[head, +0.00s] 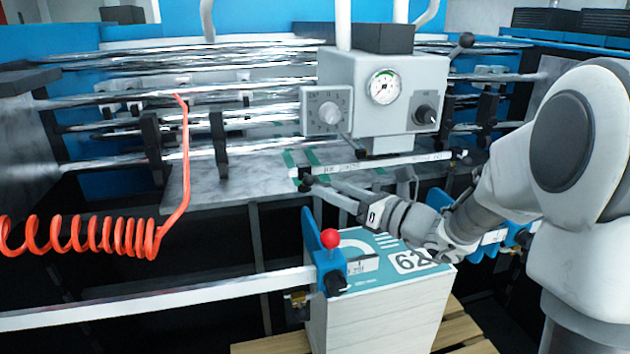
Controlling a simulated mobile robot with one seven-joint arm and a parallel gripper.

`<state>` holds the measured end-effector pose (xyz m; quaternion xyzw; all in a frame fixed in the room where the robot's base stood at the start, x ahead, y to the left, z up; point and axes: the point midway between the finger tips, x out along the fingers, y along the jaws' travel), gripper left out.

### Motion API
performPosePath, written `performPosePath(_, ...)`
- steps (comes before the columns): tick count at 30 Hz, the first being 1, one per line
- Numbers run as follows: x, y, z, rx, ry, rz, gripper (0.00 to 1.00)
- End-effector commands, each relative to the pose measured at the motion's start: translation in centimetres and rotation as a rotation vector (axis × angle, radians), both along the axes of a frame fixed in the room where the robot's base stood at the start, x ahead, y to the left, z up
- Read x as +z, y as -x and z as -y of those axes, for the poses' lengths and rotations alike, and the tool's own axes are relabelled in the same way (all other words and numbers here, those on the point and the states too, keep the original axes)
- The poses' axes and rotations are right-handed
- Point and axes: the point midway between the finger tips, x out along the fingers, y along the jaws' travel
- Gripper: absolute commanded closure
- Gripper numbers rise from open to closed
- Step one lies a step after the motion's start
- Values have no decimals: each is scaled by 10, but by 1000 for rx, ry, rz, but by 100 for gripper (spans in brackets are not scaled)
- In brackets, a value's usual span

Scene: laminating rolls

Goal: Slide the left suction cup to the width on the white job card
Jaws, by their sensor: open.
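A pale ruled bar (400,161) runs across the feed end below the gauge box, with small markings along it. A small dark fitting (304,172) sits at its left end; it looks like the left suction cup, but it is partly hidden by my fingertips. My gripper (312,184) reaches in from the right, open, with its fingertips close to this fitting. I cannot tell whether they touch it.
A stack of sheets (375,310) marked "62" stands on a wooden pallet below my gripper. A red-knobbed blue stop (330,262) is on the long front rail (160,303). An orange coiled hose (120,236) hangs left. The gauge box (383,92) is above the bar.

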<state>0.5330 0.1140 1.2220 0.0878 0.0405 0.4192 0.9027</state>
Motion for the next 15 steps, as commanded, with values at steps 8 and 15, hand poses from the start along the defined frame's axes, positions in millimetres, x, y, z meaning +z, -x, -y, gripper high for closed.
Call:
performPosePath(8, 0, -27, -32, 1, 1, -1, 38)
performPosePath(15, 0, -33, -39, -1, 0, 0, 38)
